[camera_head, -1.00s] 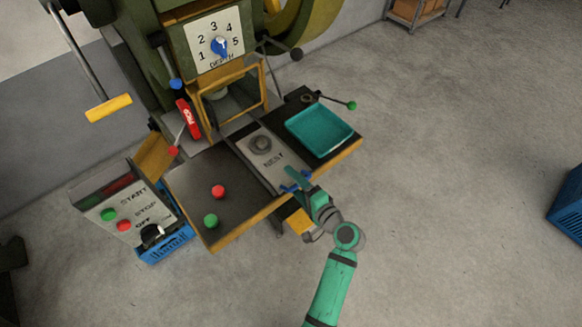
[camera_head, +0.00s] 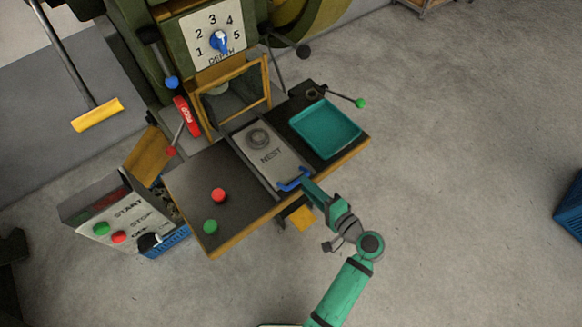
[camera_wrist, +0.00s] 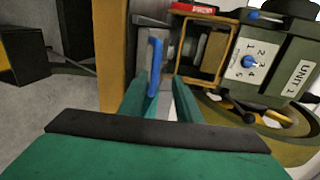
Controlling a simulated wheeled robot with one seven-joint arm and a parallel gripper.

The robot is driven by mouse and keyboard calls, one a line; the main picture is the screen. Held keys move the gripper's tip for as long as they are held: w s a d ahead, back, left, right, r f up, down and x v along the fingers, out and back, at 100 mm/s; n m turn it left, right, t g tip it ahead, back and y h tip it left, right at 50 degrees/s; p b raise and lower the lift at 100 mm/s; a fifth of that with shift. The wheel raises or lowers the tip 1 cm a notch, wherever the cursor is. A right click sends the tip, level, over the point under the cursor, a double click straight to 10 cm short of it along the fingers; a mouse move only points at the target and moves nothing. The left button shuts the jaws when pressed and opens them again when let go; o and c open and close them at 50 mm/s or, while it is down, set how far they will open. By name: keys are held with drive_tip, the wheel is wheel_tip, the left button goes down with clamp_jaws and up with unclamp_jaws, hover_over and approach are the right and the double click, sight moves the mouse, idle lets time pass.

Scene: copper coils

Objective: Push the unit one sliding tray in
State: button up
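The sliding tray (camera_head: 270,160) is a grey plate marked NEST with a round grey piece (camera_head: 258,137) on it. It lies between the dark table parts, its far end near the yellow guard frame (camera_head: 236,97). Its blue handle (camera_head: 292,182) is at the near end, by the table's front edge. My gripper (camera_head: 306,184) is at the handle, reaching in from the front right. In the wrist view the blue handle (camera_wrist: 155,62) shows between my two spread fingers (camera_wrist: 160,92), nearer the left one. Whether they touch it I cannot tell. The UNIT 1 label (camera_wrist: 298,77) is on the green press.
A teal tray (camera_head: 325,129) sits right of the sliding tray. Red (camera_head: 218,195) and green (camera_head: 210,227) buttons are on the left table part. A START/STOP panel (camera_head: 125,222) stands at left. A green-knobbed lever (camera_head: 360,103) sticks out at right.

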sight(290, 178)
drive_tip(key=x, duration=0.7)
drive_tip(key=shift+s+a+f, duration=0.1)
drive_tip(key=shift+a+f, duration=0.1)
drive_tip(key=shift+a, duration=0.35)
drive_tip(key=shift+w+a+f, duration=0.1)
drive_tip(key=shift+w+a, duration=0.2)
drive_tip(key=shift+w, duration=0.25)
clamp_jaws()
